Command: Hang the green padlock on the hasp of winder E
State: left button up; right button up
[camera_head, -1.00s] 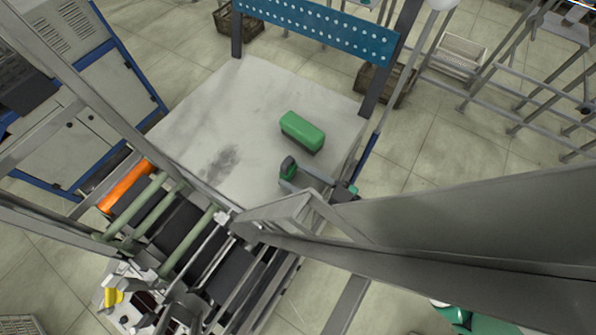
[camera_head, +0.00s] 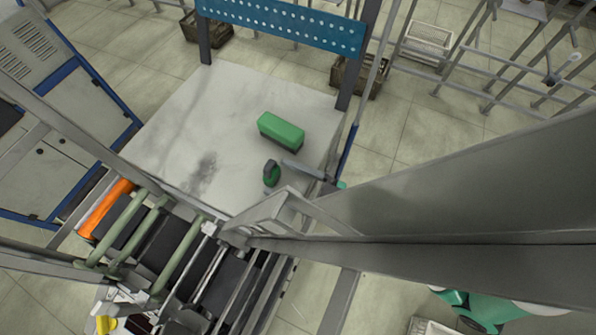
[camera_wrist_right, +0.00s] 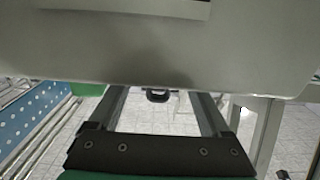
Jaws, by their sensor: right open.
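In the head view my right gripper (camera_head: 302,172) is a small grey part with dark and green ends, just above the pale table. The big grey beam hides much of the arm behind it. In the right wrist view both of its grey fingers (camera_wrist_right: 160,100) stand wide apart. A pale panel (camera_wrist_right: 160,50) hides their far ends. A small black loop (camera_wrist_right: 157,97) shows between the fingers at the panel's lower edge; I cannot tell whether it is a hasp or a shackle. I cannot make out the green padlock or winder E's label. My left gripper is not in view.
A green block (camera_head: 281,131) lies on the pale table (camera_head: 180,130), below the blue perforated board (camera_head: 285,25). A large grey beam (camera_head: 450,220) crosses the right. Rollers, one orange (camera_head: 105,208), fill the lower left.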

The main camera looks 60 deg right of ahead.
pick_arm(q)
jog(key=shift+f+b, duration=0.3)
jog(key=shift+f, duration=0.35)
pick_arm(e)
jog(key=s, duration=0.6)
jog(key=shift+s, duration=0.4)
jog(key=shift+w, duration=0.1)
jog(key=w+a+r+n+t+y, duration=0.1)
jog(key=w+r+n+t+y, duration=0.1)
jog(key=w+r, duration=0.7)
jog(key=w+a+r+n+t+y, duration=0.1)
jog(key=w+r+n+t+y, duration=0.15)
jog(key=w+r, duration=0.65)
jog(key=s+a+r+m+t+h, duration=0.1)
jog(key=s+r+m+t, duration=0.1)
jog(key=r, duration=1.1)
jog(key=s+a+r+m+t+h, duration=0.1)
jog(key=s+r+t, duration=0.2)
jog(key=r, duration=1)
jog(key=shift+a+r+m, duration=0.35)
jog(key=shift+a, duration=0.05)
